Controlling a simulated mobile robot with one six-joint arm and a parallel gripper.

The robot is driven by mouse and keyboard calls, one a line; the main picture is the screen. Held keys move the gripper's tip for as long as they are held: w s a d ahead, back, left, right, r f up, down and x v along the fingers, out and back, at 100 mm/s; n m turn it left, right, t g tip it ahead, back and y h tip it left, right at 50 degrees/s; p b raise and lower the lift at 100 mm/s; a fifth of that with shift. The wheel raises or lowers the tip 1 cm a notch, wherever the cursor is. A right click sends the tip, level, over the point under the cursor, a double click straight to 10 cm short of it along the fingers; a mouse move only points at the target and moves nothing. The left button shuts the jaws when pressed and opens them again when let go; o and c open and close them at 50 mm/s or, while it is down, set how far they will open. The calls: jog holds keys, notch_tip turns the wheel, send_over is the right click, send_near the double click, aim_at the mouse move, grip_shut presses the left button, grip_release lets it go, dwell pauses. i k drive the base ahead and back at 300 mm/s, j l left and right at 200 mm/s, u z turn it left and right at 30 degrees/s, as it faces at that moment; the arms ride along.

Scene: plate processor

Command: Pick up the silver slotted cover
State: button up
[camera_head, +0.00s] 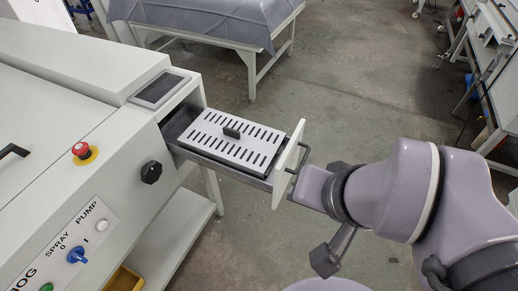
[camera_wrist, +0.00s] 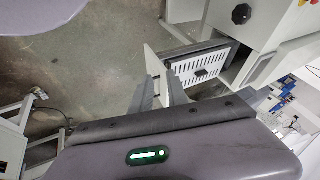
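The silver slotted cover (camera_head: 238,139) lies flat in the pulled-out drawer, with rows of dark slots and a small dark upright handle (camera_head: 232,132) near its middle. The cover also shows in the wrist view (camera_wrist: 198,70), beyond the drawer's front panel.
The drawer's white front panel (camera_head: 288,165) stands upright between my gripper and the cover. The white machine (camera_head: 90,130) with knobs and a red button is at the left. A cloth-covered table (camera_head: 215,18) is behind. Open floor lies beyond the drawer.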

aim_at(248, 147)
jog(key=i+j+z, duration=0.15)
jog(key=j+z, duration=0.2)
jog(key=i+j+z, duration=0.15)
jog(key=j+z, duration=0.6)
jog(key=i+j+z, duration=0.1)
jog(key=j+z, duration=0.25)
jog(key=j, duration=0.15)
